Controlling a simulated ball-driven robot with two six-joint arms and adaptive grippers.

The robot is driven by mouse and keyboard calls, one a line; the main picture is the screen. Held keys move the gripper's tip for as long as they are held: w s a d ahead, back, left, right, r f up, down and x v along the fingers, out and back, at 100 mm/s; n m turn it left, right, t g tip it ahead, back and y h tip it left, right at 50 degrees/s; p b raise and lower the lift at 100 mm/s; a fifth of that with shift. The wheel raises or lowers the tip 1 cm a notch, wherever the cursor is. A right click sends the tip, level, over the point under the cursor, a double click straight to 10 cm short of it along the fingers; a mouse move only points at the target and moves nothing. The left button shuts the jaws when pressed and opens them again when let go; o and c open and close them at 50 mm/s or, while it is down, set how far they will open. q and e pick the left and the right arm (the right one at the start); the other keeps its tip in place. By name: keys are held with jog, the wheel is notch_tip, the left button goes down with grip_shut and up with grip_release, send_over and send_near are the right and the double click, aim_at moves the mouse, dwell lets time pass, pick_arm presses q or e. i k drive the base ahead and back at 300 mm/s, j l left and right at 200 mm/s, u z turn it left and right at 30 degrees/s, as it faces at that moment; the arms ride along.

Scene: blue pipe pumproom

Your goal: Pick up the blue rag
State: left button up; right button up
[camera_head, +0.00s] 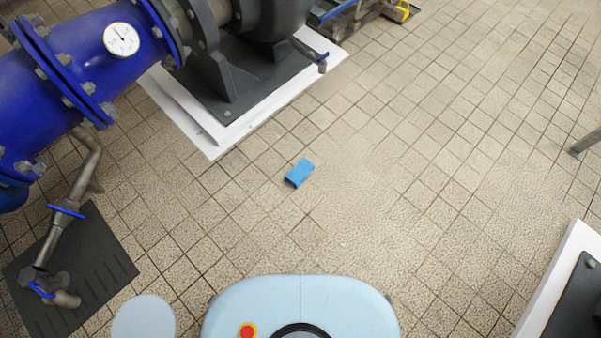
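The blue rag (300,172) is a small bright blue folded piece lying flat on the beige tiled floor, near the middle of the head view. It lies a little in front of the white pump plinth, with bare tiles all around it. Nothing covers it. Neither of my grippers shows in this view.
A blue flanged pipe (70,70) with a gauge (121,39) and a dark pump on a white plinth (215,142) stand at upper left. A dark floor plate (100,265) lies at left. Another white plinth (560,270) is at lower right. Floor right of the rag is clear.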

aim_at(295, 177)
jog(key=i+l+u, duration=0.2)
jog(key=l, duration=0.15)
jog(key=i+l+u, duration=0.2)
jog(key=l, duration=0.15)
jog(key=i+l+u, duration=0.2)
jog(key=l, duration=0.15)
jog(key=l+u, duration=0.2)
jog(key=l, duration=0.2)
jog(key=i+l+u, duration=0.15)
jog(key=l, duration=0.25)
